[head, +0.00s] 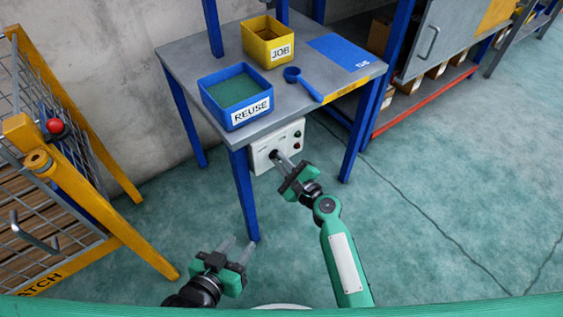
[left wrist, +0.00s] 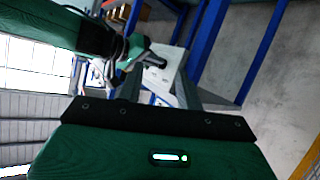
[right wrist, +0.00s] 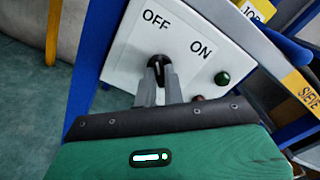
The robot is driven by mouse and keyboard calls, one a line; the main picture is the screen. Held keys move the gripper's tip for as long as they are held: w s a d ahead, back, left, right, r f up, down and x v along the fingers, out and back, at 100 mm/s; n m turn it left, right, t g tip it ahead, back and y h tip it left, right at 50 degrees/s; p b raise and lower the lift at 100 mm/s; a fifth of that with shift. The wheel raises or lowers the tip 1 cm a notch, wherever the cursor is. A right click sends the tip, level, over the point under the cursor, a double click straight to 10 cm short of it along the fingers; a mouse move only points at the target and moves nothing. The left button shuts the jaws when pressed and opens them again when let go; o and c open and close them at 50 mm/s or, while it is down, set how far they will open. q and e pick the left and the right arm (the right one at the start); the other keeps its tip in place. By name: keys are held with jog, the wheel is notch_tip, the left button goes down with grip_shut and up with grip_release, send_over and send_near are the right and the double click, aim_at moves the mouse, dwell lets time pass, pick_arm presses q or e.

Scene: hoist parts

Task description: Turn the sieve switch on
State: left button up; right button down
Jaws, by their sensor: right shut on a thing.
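The switch box (head: 287,143) is a pale panel under the front edge of the table. In the right wrist view, the switch panel (right wrist: 120,50) has OFF and ON labels, a dark green lamp (right wrist: 221,79) and a partly hidden red lamp (right wrist: 197,98). My right gripper (head: 279,159) is shut on the black switch knob (right wrist: 160,66). The knob appears to point toward OFF; the fingers hide its lower part. My left gripper (head: 239,248) is open and empty, low in front of the table's front leg. The left wrist view also shows the switch box (left wrist: 165,72).
The table (head: 190,60) holds a blue REUSE bin (head: 248,113), a yellow JOB bin (head: 278,52) and a blue scoop (head: 305,86). A yellow-framed cage (head: 100,245) with a red button (head: 55,125) stands at left. The floor at right is clear.

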jog(key=n+b, duration=0.1)
jog(key=n, duration=0.1)
jog(key=shift+f+n, duration=0.15)
jog(key=shift+n, duration=0.15)
pick_arm(q)
jog(key=w+r+t+h+b, duration=0.1)
jog(key=w+r+t+b, duration=0.1)
jog(key=w+r+t, duration=0.35)
pick_arm(e)
jog(key=n, duration=0.6)
jog(key=shift+n, duration=1)
jog(key=shift+r+n+p, duration=0.2)
jog(key=shift+n+p, duration=0.15)
jog(key=shift+n, duration=0.55)
jog(key=shift+n+p, duration=0.3)
jog(key=shift+n, duration=0.7)
pick_arm(q)
jog(key=shift+s+d+f+g, duration=0.2)
jog(key=shift+s+f+g, duration=0.35)
jog(key=shift+s, duration=0.2)
jog(key=shift+s+d+f+g, duration=0.25)
jog(key=shift+s+f+g, duration=0.15)
jog(key=shift+s+f, duration=0.25)
jog(key=shift+s+d+f+g, duration=0.2)
jog(key=shift+s+f+g, duration=0.3)
jog(key=shift+s, duration=0.3)
pick_arm(e)
jog(key=shift+f+n, duration=0.1)
jog(key=shift+n, duration=0.7)
